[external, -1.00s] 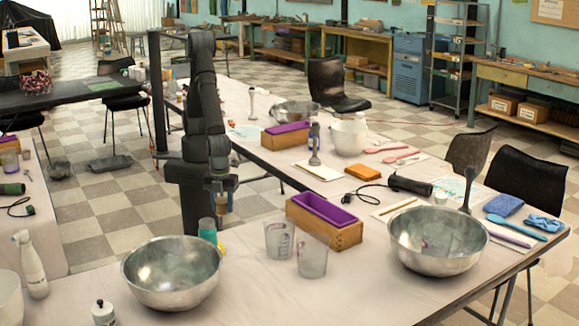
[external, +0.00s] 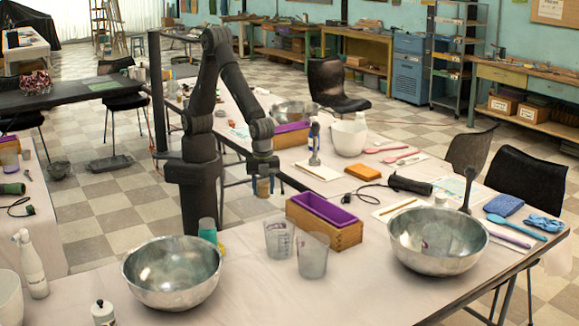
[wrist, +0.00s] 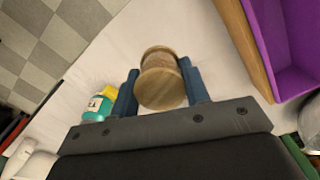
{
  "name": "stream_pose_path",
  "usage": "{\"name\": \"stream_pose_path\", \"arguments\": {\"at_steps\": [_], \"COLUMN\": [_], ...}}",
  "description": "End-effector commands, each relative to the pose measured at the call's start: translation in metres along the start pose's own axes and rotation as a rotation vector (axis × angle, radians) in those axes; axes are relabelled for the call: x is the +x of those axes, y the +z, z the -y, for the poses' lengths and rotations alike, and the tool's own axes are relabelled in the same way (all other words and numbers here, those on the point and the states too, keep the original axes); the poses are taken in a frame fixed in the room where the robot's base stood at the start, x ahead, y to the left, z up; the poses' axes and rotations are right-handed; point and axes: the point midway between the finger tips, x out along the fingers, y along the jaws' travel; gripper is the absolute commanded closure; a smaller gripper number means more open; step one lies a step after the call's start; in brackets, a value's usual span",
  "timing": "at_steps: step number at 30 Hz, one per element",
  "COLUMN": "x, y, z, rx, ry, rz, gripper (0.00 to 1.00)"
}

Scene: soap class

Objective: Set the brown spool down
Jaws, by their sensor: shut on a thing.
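My gripper (external: 263,182) hangs above the near table, behind and left of the wooden box with the purple liner. It is shut on the brown spool (wrist: 160,80), which sits between the two blue fingers (wrist: 158,92) in the wrist view. The spool has pale wooden ends and brown winding. In the external view the spool (external: 263,188) shows small below the fingers and appears held in the air. The exact height over the table is hard to tell.
The wooden box with purple liner (external: 324,222) stands to the right of my gripper. Two clear cups (external: 313,255) stand in front of it. A teal bottle with a yellow item (wrist: 98,103) is at the left. A steel bowl (external: 172,272) is nearer left. Bare tabletop (external: 245,238) lies between.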

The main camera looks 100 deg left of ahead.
Motion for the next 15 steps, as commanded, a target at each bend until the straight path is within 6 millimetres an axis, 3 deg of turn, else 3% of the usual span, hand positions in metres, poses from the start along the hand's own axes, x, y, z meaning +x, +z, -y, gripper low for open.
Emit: {"name": "stream_pose_path", "arguments": {"at_steps": [1,3,8,15], "x": [-0.003,-0.007,-0.017,-0.031], "y": [0.009,0.021,0.054,0.119], "z": [0.024,0.051,0.111,0.193], "rx": [-0.053,-0.118,-0.268,-0.491], "ry": [0.0,0.0,0.0,-0.001], "rz": [0.0,0.0,0.0,-0.001], "gripper": [0.8,0.8,0.8,0.8]}}
